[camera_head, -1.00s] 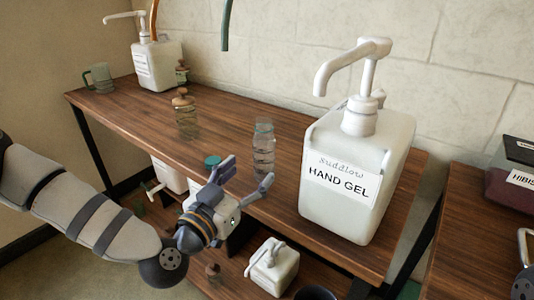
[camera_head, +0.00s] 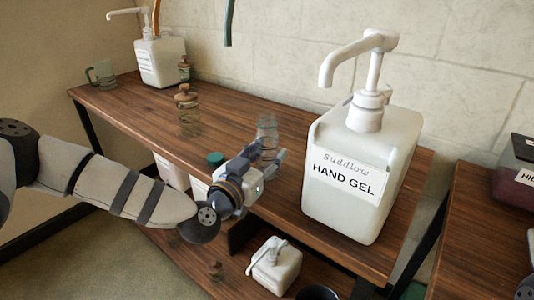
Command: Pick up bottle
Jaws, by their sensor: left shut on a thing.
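A clear bottle (camera_head: 267,128) stands upright on the wooden table, left of the large white pump container. My left gripper (camera_head: 266,155) reaches in from the left and is shut on the bottle's lower part, with its fingers around it. The fingers partly hide the bottle's lower body and base, so I cannot tell whether it still touches the table. My right gripper is not in view.
The white HAND GEL pump container (camera_head: 362,170) stands close to the right of the bottle. Jars with brown lids (camera_head: 187,110), a green mug (camera_head: 101,74) and another pump container (camera_head: 159,60) stand farther left. A small white container (camera_head: 274,264) sits on the lower shelf.

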